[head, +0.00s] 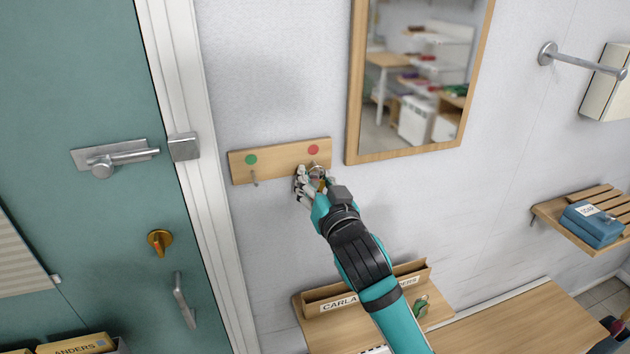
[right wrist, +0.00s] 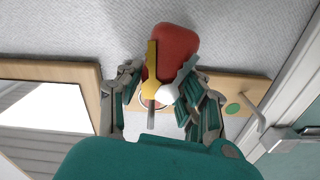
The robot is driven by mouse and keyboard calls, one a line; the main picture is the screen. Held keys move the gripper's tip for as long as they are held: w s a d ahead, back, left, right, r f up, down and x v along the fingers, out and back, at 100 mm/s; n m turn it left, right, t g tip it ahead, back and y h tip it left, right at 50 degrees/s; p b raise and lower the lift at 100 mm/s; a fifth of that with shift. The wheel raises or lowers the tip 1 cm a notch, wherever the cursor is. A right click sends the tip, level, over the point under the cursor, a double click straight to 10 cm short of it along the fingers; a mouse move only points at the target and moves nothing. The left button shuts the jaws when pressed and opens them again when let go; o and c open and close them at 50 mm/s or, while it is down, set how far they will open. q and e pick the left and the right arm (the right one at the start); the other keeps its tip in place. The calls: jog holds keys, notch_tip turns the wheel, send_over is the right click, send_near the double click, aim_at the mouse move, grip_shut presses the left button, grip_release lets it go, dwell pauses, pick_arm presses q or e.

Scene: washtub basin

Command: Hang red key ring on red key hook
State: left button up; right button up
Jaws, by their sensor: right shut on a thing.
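The wooden key board (head: 280,161) is on the wall, with a green dot (head: 251,160) over a hook (head: 254,178) and a red dot (head: 313,150) at its right end. My right gripper (head: 312,180) is just below the red dot and hides the red hook. In the right wrist view the gripper (right wrist: 158,88) is shut on the red key ring, whose red fob (right wrist: 174,50) and yellow key (right wrist: 152,70) show between the fingers. A round rim shows partly behind the keys; I cannot tell whether the ring is around the hook. My left gripper is out of view.
A wood-framed mirror (head: 421,65) hangs close right of the board. The teal door (head: 80,90) with its white frame is at left. Below are a labelled wooden box (head: 338,304) and a bench (head: 510,325). A slatted shelf (head: 590,215) is at right.

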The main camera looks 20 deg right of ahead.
jog(key=o, duration=1.2)
jog(key=s, duration=1.2)
jog(key=s+d+f+n+g, duration=0.1)
jog(key=s+f+g, duration=0.3)
jog(key=f, duration=0.6)
jog(key=s+d+f+n+g, duration=0.15)
jog(key=s+f+g, duration=0.25)
jog(key=f, duration=0.5)
jog(key=s+d+f+n+g, duration=0.2)
jog(key=s+f+g, duration=0.5)
jog(key=s+f, duration=0.65)
notch_tip(320, 180, down, 30)
jog(key=s+b, duration=0.3)
jog(key=b, duration=0.3)
jog(key=s+d+f+b, duration=0.1)
jog(key=s+f, duration=0.4)
jog(key=f, duration=0.2)
jog(key=s+f+g+b, duration=0.1)
jog(key=s+f+b, duration=0.1)
jog(key=s+f, duration=0.4)
jog(key=s+d+f+g+b, duration=0.1)
jog(key=s+f, duration=0.4)
jog(key=f, duration=0.2)
jog(key=shift+s+d+f+h+b, duration=0.15)
jog(key=shift+d+f+h+b, duration=0.15)
jog(key=shift+f, duration=0.1)
